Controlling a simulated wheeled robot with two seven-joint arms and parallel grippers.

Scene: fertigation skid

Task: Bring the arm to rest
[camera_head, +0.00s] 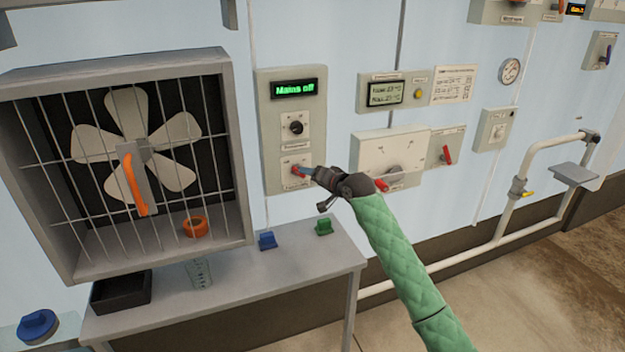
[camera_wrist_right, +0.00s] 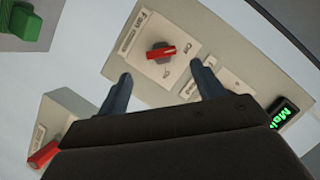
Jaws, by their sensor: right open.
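My right gripper (camera_head: 308,174) is in front of the lower switch of the grey panel (camera_head: 285,225) on the wall. Its arm (camera_head: 395,250) is in a green quilted sleeve and reaches in from the lower right. In the right wrist view its two fingers (camera_wrist_right: 160,73) are apart with nothing between them. The red fan switch (camera_wrist_right: 160,52) shows just beyond the fingertips, apart from them; in the head view the red switch (camera_head: 297,169) is partly hidden by the gripper. My left gripper is not in view.
The panel display (camera_head: 294,89) reads "Mains off". A caged fan (camera_head: 137,150) is at left. The bench (camera_head: 310,260) below holds a black tray (camera_head: 120,290), a clear beaker (camera_head: 199,274), and blue (camera_head: 267,240) and green (camera_head: 324,226) pieces. A pipe (camera_head: 510,225) runs at right.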

